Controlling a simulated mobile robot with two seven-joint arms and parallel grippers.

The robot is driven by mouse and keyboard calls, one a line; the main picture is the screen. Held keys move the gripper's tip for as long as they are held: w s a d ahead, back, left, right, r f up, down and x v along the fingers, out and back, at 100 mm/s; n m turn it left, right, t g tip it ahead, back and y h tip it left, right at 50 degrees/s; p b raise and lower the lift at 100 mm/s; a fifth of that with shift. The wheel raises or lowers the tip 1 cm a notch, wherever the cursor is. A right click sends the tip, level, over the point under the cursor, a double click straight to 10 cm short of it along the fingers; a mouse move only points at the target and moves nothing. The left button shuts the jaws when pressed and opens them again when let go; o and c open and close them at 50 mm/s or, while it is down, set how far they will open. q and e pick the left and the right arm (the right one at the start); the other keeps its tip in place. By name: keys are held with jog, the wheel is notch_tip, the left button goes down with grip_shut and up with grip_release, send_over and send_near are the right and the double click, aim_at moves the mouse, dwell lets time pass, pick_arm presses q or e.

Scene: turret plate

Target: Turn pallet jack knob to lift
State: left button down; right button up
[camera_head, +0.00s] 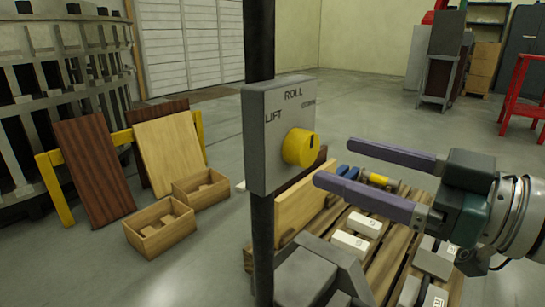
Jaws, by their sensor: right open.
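The yellow knob (299,148) sits on the front of a grey control box (265,150) fixed to a black upright post (262,240). The box face carries the words ROLL at the top, LIFT at the left and a smaller label at the upper right that I cannot read surely. A dark mark on the knob points towards its upper right. My right gripper (352,167) is open and empty, to the right of the knob and apart from it. Its two purple-grey fingers point left towards the box. My left gripper is not in view.
A wooden pallet (320,233) with white blocks (350,243) and other parts lies below my right gripper. Two wooden boxes (160,228) and leaning boards (92,165) stand left of the post. A red stand (516,95) is at the far right. Open floor lies behind.

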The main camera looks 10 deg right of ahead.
aim_at(311, 151)
jog(key=shift+x, duration=2)
jog(key=shift+c, duration=0.2)
jog(key=c, duration=1.3)
